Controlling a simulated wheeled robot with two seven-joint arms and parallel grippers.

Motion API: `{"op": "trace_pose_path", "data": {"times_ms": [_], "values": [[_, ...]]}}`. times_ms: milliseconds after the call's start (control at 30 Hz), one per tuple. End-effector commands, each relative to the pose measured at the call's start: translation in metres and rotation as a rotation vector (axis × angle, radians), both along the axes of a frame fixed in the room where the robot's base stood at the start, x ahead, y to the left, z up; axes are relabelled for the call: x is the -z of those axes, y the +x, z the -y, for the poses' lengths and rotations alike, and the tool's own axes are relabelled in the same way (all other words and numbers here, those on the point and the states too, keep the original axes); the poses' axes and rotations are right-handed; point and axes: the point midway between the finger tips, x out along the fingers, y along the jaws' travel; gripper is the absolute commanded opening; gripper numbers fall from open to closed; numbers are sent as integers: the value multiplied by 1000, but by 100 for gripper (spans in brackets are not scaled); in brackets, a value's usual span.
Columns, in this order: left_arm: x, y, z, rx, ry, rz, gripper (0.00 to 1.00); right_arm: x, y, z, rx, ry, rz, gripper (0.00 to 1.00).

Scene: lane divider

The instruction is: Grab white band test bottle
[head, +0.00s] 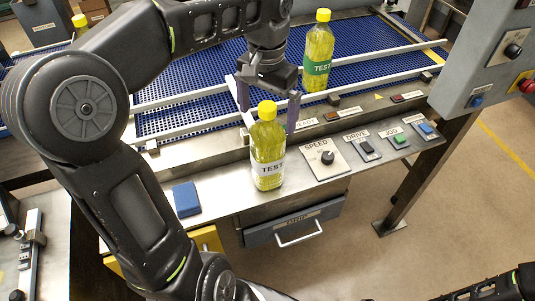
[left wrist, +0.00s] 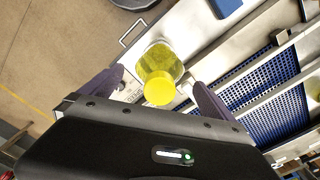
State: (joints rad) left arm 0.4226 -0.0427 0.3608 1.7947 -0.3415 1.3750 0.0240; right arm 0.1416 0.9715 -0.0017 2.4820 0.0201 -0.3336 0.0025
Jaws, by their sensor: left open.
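The white band test bottle (head: 267,150) is clear with yellow content, a yellow cap and a white TEST label. It stands upright on the steel front ledge in the head view. My left gripper (head: 268,112) is open right at it, with a finger to either side of its upper part. In the left wrist view the bottle (left wrist: 160,72) shows from above between the two open fingers (left wrist: 158,84); I cannot tell whether they touch it. A second bottle (head: 317,62) with a green TEST band stands on the blue conveyor. My right gripper does not show clearly.
The blue mesh conveyor (head: 385,40) has white guide rails behind the ledge. The SPEED knob panel (head: 325,160) and several buttons lie right of the bottle. A blue block (head: 186,199) lies left. A grey control box (head: 490,60) stands at the right. A drawer (head: 297,226) is below.

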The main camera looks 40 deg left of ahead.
Motion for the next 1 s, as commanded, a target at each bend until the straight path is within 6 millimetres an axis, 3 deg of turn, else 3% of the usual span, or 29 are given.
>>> {"op": "trace_pose_path", "data": {"times_ms": [400, 1000], "values": [[49, 4, -7, 0, -1, -3, 100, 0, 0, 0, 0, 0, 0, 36], [50, 5, -7, -1, 0, -1, 100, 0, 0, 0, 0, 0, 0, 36]]}}
